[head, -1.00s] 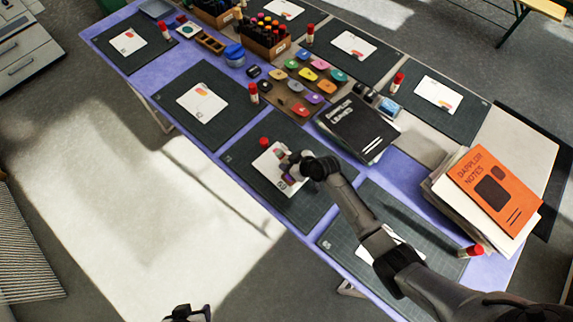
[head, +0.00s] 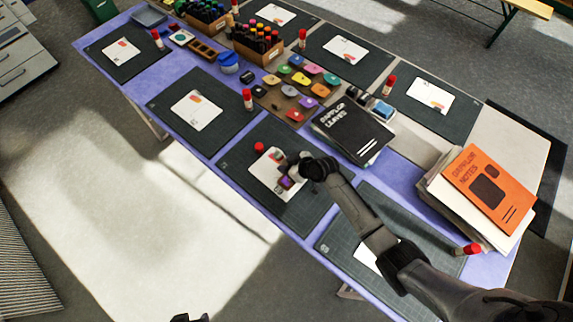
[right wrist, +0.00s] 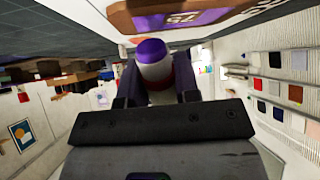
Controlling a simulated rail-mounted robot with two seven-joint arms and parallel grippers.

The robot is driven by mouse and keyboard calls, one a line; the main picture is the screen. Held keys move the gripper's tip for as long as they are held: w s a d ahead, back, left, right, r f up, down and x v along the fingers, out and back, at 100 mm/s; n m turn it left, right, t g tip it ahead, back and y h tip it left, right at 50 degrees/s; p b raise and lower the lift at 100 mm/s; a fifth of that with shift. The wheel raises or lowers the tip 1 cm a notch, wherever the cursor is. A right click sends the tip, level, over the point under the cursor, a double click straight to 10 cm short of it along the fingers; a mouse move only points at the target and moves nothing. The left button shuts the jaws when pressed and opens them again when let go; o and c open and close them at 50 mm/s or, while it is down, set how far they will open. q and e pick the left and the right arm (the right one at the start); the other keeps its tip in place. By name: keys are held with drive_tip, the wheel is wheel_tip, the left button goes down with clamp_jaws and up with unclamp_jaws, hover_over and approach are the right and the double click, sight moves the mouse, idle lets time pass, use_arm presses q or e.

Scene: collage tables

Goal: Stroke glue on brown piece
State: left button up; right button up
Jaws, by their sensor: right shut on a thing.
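My right gripper (head: 300,166) is over the white card (head: 262,184) on the near middle mat. In the right wrist view my right gripper (right wrist: 155,82) is shut on a white glue stick (right wrist: 158,72) with a red band and a purple tip. The brown piece (right wrist: 120,18) fills the top of that view and carries a purple patch with pale markings. The glue tip is close to it; I cannot tell whether they touch. In the head view the gripper partly hides the card. My left gripper (head: 190,318) barely shows at the bottom edge.
A red cap (head: 259,147) stands on the mat by the card. A black book (head: 352,132) lies behind the gripper. An orange book (head: 492,188) tops a pile at right.

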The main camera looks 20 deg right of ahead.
sight(282, 156)
wheel_tip(282, 156, up, 3)
drive_tip(key=shift+p, duration=1.1)
wheel_tip(282, 156, up, 4)
drive_tip(key=p, duration=0.3)
drive_tip(key=shift+f, duration=0.25)
drive_tip(key=shift+d+f, duration=0.1)
